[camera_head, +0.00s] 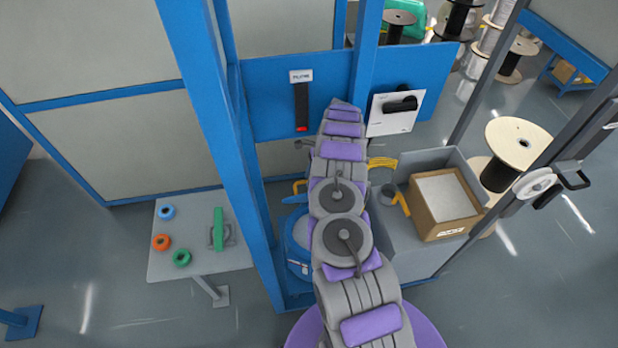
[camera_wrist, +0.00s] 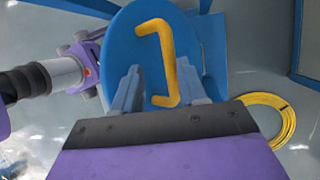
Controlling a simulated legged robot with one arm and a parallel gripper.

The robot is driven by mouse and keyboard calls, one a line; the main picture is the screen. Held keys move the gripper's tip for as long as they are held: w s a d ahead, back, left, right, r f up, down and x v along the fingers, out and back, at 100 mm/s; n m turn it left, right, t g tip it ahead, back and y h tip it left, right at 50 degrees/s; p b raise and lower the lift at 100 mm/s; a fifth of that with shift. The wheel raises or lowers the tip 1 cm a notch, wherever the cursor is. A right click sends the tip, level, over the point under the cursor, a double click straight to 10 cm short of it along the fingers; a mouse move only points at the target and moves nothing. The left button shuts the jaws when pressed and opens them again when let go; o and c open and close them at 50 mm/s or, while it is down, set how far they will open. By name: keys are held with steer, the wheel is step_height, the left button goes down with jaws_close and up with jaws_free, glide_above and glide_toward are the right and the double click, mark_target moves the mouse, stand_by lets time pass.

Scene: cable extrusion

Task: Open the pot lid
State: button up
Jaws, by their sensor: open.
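The pot lid (camera_wrist: 135,45) is a round blue disc in the upper middle of the wrist view. Its yellow bar handle (camera_wrist: 167,60) runs up and down across it, bent at both ends. My gripper (camera_wrist: 159,68) is open, with one grey finger left of the handle and one at its right. I cannot tell whether either finger touches it. In the head view the blue pot (camera_head: 298,262) stands by the blue post, partly covered by my arm. My gripper is hidden there.
A yellow coil (camera_wrist: 284,120) lies on the floor. A blue post (camera_head: 222,130) stands left of my arm. A grey table (camera_head: 190,262) with small coloured rings is at the left. A cardboard box (camera_head: 440,225) is at the right, near a cable spool (camera_head: 517,143).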

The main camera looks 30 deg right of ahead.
steer(key=s+a+p, duration=0.1)
steer(key=s+a, duration=0.1)
steer(key=s, duration=0.5)
steer(key=s+a+r+p, duration=0.1)
steer(key=s+a, duration=0.1)
steer(key=s, duration=0.5)
steer(key=shift+s+a+r, duration=0.15)
steer(key=shift+s+a, duration=0.05)
steer(key=shift+a, duration=0.05)
